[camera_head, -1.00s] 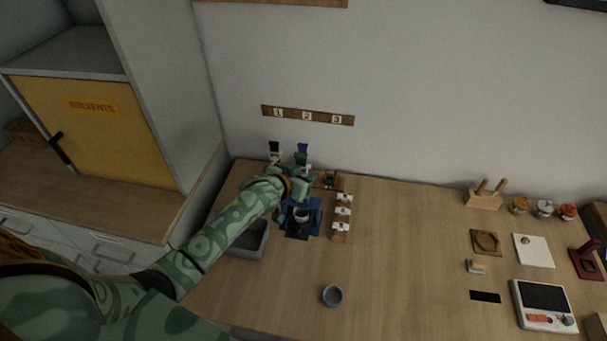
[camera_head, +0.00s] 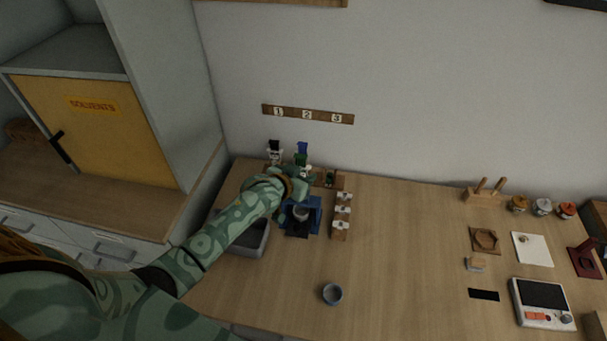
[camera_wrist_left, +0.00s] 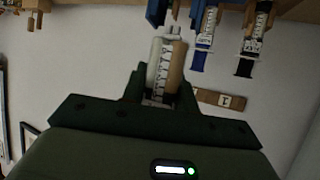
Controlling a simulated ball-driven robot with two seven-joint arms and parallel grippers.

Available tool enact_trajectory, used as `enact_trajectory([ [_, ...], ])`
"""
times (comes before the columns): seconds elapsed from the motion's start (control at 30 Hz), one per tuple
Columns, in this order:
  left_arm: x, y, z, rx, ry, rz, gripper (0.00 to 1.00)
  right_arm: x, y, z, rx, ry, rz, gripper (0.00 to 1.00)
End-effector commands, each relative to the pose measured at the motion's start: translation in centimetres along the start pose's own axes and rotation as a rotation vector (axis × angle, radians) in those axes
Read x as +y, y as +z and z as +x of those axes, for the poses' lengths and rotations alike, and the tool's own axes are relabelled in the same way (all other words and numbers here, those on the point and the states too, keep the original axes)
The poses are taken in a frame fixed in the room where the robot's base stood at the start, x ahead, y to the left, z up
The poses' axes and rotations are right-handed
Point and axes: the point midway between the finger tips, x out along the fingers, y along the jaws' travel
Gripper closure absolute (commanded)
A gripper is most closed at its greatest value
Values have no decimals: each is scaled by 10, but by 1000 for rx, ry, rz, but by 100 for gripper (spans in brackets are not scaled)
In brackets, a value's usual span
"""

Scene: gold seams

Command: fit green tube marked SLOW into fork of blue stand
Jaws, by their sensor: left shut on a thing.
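My left gripper (camera_head: 300,180) is at the blue stand, in front of the tube rack. In the left wrist view its fingers (camera_wrist_left: 165,75) are shut on a pale tube with printed marks (camera_wrist_left: 160,85); the word on it is too small to read. A green end (camera_head: 300,159) shows just above the gripper in the head view and seems to belong to this tube. The blue stand (camera_head: 315,212) is just below the gripper; a dark blue part (camera_wrist_left: 155,12) shows beside the tube tip. The fork is mostly hidden, so I cannot tell whether the tube touches it.
A black-ended tube (camera_head: 274,150) and a blue-ended tube (camera_head: 302,147) stand at the back. A small holder with white pieces (camera_head: 342,210) is right of the stand. A grey tray (camera_head: 250,240) is to the left, a small bowl (camera_head: 332,294) in front.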

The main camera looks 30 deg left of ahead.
Motion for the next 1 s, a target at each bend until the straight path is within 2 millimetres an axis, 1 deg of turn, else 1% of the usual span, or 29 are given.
enact_trajectory([
  [0.3,0,0,0,0,0,0,97,0,0,0,0,0,0,26],
  [0.73,0,8,4,0,0,1,97,-1,0,3,-1,-1,0,26],
  [1.0,0,8,5,1,0,1,97,-1,0,3,-1,-1,0,26],
])
